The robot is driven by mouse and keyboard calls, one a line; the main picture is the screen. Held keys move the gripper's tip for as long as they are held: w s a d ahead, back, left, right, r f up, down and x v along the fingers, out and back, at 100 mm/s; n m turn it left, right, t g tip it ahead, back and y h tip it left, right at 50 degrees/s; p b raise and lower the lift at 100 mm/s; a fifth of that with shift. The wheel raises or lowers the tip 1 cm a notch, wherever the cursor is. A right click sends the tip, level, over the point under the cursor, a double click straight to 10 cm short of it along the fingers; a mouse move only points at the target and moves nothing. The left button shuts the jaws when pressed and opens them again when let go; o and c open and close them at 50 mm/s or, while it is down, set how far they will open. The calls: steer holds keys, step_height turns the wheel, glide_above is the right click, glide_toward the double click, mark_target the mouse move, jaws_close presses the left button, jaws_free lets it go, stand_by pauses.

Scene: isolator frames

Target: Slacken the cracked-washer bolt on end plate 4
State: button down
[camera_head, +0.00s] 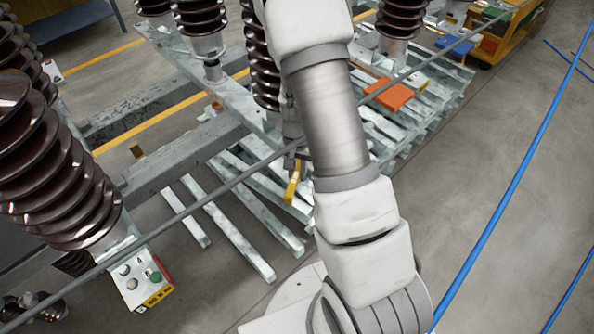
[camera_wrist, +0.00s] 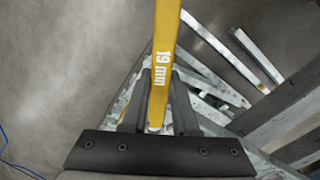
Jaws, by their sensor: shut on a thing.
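My gripper (camera_wrist: 158,118) is shut on a yellow wrench (camera_wrist: 166,50), which reads "19 mm" upside down. The wrench runs up out of the top of the wrist view, so its far end is out of sight there. In the head view the wrench (camera_head: 292,184) hangs below my gripper (camera_head: 294,158), above the galvanized slats and partly beside my arm. Brown ribbed insulators stand on metal end plates, one of them (camera_head: 212,55) at the upper left. I cannot tell which plate is number 4, and no cracked washer or bolt can be made out.
A grey bar or cable (camera_head: 235,178) crosses the head view diagonally behind my arm. A control box (camera_head: 140,278) with buttons stands at lower left. An orange block (camera_head: 390,95) lies on the slats. Blue hoses (camera_head: 510,190) cross open floor on the right; a yellow cart (camera_head: 505,40) stands beyond.

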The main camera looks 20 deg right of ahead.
steer(key=shift+f+b, duration=0.6)
steer(key=shift+f, duration=0.2)
steer(key=shift+d, duration=0.1)
steer(key=shift+s+d+f+n+b, duration=0.2)
steer(key=shift+d+n+b, duration=0.1)
steer(key=shift+b, duration=0.15)
steer(key=s+d+n+b, duration=0.1)
steer(key=d+n+b, duration=0.3)
steer(key=d+n, duration=0.6)
steer(key=shift+s+r+n, duration=0.2)
steer(key=shift+s+n, duration=0.05)
steer(key=shift+n, duration=0.45)
step_height(320, 180, up, 2)
steer(key=shift+r+p, duration=0.15)
steer(key=shift+p, duration=0.5)
